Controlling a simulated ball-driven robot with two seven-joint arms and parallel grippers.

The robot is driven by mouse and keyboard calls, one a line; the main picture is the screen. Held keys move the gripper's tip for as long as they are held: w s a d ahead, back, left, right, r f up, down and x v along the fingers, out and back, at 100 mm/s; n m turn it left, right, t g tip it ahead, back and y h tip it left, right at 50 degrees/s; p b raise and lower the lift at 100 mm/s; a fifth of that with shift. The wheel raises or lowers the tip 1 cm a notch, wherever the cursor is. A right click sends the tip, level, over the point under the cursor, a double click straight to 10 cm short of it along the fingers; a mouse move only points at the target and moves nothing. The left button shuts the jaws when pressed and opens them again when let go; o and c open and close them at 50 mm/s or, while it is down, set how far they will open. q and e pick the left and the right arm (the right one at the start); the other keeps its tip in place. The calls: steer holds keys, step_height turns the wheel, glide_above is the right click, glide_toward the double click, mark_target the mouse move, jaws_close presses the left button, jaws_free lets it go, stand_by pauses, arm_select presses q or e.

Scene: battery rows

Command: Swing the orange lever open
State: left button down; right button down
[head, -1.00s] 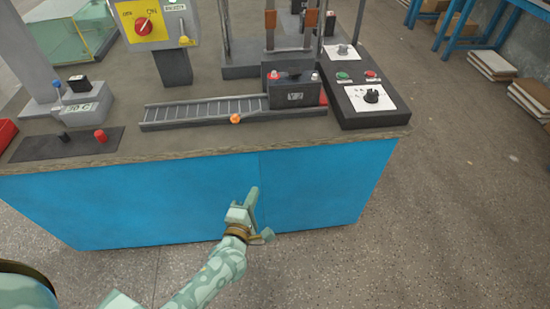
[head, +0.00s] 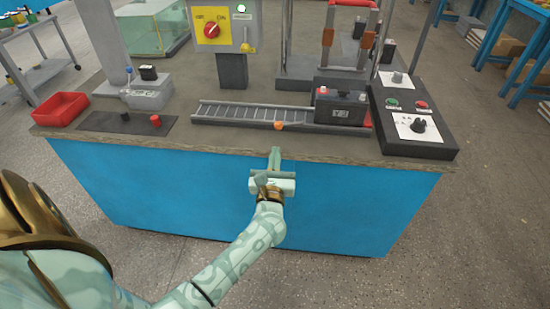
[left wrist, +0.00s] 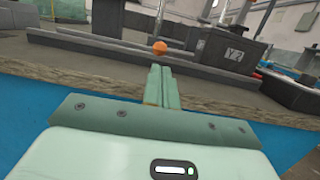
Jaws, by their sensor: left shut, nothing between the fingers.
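The orange lever shows as a small round orange knob (head: 278,126) at the front edge of the roller track (head: 236,115) on the bench. In the left wrist view the orange knob (left wrist: 159,47) is just beyond my fingertips, with a gap between. My left gripper (head: 274,152) is shut and empty, in front of the bench's front edge and just below the knob in the picture. Its closed fingers (left wrist: 162,72) point toward the knob in the left wrist view. Any arm of the lever behind the knob is too small to make out. My right gripper is not in view.
A black battery (head: 340,106) stands at the track's right end. A control box (head: 414,122) with buttons and a dial is to its right. The bench's front edge (head: 330,153) is clear.

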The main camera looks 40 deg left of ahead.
arm_select(q)
steer(key=b+x, duration=0.1)
steer(key=x, duration=0.3)
steer(key=shift+w+a, duration=0.25)
steer(key=shift+w, duration=0.1)
steer(key=shift+w+a+r, duration=0.15)
steer(key=shift+w+a, duration=0.25)
steer(key=shift+w, duration=0.2)
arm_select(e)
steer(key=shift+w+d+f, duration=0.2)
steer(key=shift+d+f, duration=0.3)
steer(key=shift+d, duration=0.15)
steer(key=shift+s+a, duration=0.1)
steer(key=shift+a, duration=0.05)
